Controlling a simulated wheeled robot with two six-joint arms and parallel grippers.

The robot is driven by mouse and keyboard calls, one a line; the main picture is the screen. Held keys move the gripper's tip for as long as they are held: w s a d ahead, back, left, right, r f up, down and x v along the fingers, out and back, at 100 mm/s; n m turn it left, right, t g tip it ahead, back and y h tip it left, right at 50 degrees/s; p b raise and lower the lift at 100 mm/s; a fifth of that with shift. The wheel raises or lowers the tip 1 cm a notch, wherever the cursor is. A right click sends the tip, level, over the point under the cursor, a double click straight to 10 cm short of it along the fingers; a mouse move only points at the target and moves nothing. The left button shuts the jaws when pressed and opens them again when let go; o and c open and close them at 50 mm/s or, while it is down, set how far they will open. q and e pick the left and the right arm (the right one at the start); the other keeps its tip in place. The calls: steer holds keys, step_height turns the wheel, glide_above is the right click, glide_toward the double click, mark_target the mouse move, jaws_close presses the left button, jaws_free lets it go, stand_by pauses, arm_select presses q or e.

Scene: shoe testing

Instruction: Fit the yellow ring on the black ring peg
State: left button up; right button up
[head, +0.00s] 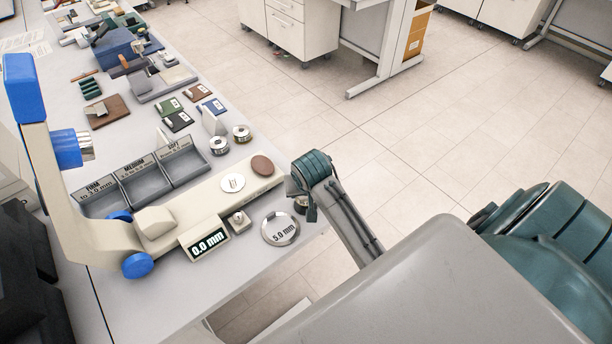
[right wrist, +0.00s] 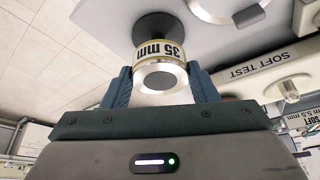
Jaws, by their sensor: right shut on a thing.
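The ring (right wrist: 160,51) has a pale yellow band marked "35 mm" and a silver face with a dark grey round centre. My right gripper (right wrist: 161,84) is shut on it in the right wrist view, one finger on each side. A black round base (right wrist: 153,25), probably of the ring peg, shows just beyond the ring. I cannot tell whether the ring touches it or sits around a peg. In the head view my right gripper (head: 302,188) is over the table's right edge, mostly hidden by my arm. My left gripper is not in view.
A "5.0 mm" silver disc (head: 281,229) lies left of my right gripper. The cream tester (head: 190,205) with a "0.0 mm" display (head: 207,241) and a brown pad (head: 262,166) is beside it. Two small silver rings (head: 219,145) (head: 242,133) stand farther back. Open floor lies right.

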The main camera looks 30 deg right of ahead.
mark_target(306, 199)
steer(key=shift+f, duration=0.1)
stand_by(0.7)
steer(key=shift+p, duration=0.6)
steer(key=shift+p, duration=0.4)
steer(key=shift+f, duration=1.65)
stand_by(0.6)
steer(key=o, duration=1.1)
steer(key=b+v, duration=0.3)
steer(key=v, duration=0.7)
steer(key=shift+s+a+r, duration=0.15)
steer(key=shift+s+r, duration=0.05)
steer(key=shift+r, duration=0.1)
